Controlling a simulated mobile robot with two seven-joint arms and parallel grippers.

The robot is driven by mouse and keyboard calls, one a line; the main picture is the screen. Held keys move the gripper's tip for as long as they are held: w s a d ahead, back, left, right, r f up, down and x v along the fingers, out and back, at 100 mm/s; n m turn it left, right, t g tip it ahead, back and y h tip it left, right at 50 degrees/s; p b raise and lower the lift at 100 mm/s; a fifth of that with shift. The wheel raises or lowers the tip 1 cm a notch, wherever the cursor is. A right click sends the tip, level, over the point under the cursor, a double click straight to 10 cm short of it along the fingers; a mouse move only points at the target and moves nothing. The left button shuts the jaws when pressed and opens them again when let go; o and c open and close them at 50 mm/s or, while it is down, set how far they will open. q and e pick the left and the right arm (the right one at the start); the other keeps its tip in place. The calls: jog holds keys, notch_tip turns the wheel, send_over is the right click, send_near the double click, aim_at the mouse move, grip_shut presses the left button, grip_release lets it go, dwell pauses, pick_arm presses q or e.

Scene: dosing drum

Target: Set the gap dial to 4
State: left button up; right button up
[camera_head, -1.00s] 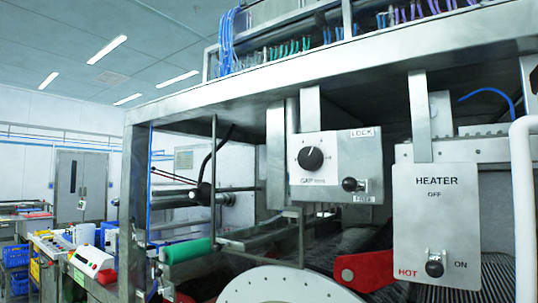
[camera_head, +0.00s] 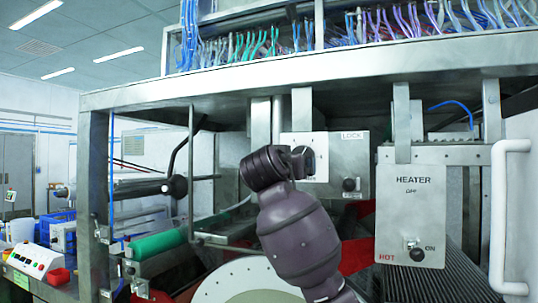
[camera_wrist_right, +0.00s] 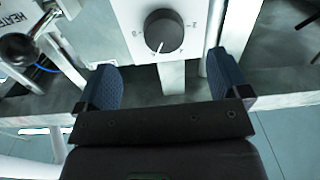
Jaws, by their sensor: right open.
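The gap dial (camera_wrist_right: 164,31) is a round dark knob on a white plate in the right wrist view. Its white pointer line points toward the bottom of that picture, slightly left. The scale marks around it are too small to read. My right gripper (camera_wrist_right: 159,61) is open, with one blue-grey finger on each side below the dial and nothing between them. In the head view my right arm and gripper (camera_head: 303,160) stand in front of the LOCK panel (camera_head: 334,145) and hide the dial. My left gripper is not in view.
A black ball-ended lock lever (camera_head: 349,184) sits on the panel right of my gripper. The HEATER box (camera_head: 411,215) with its switch hangs further right. A white handle (camera_head: 497,215) stands at the far right. A green roller (camera_head: 158,246) is at the lower left.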

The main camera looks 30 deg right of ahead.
pick_arm(q)
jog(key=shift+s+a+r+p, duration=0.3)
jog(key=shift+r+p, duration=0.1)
jog(key=shift+p, duration=0.4)
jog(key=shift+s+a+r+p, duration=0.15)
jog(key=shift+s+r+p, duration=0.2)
jog(key=shift+p, duration=0.4)
pick_arm(e)
jog(key=r+x, duration=0.2)
jog(key=x, duration=0.8)
jog(key=shift+m, duration=0.3)
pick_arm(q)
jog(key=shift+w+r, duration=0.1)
pick_arm(e)
jog(key=shift+w+a, duration=0.1)
jog(key=c, duration=0.9)
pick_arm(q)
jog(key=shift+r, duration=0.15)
